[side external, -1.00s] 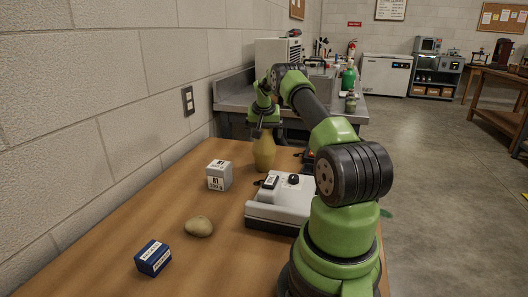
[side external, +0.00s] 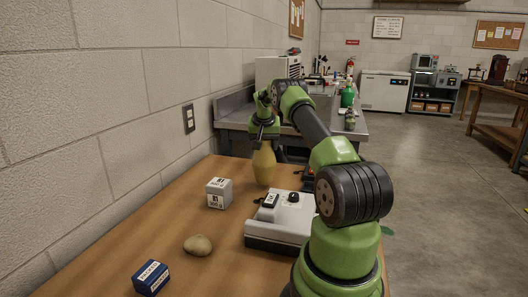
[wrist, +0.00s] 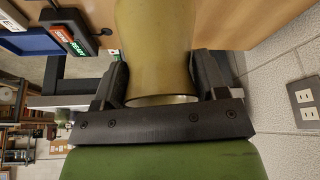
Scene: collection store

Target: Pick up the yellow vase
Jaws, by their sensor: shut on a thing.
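The yellow vase (side external: 264,168) is upright near the far end of the wooden table, beyond the grey-white device. My gripper (side external: 264,139) comes down on its top from above and is shut on its neck. In the wrist view, the vase (wrist: 156,35) runs between both dark fingers of my gripper (wrist: 162,78), its pale-edged mouth close to the palm. The vase's base is out of the wrist view. I cannot tell for sure whether the base clears the table.
A grey-white box (side external: 219,193) stands left of the vase. The grey-white device (side external: 283,222) sits close in front of it. A potato-like object (side external: 198,245) and a blue box (side external: 151,277) lie nearer on the table (side external: 115,248). The block wall (side external: 120,110) runs along the left.

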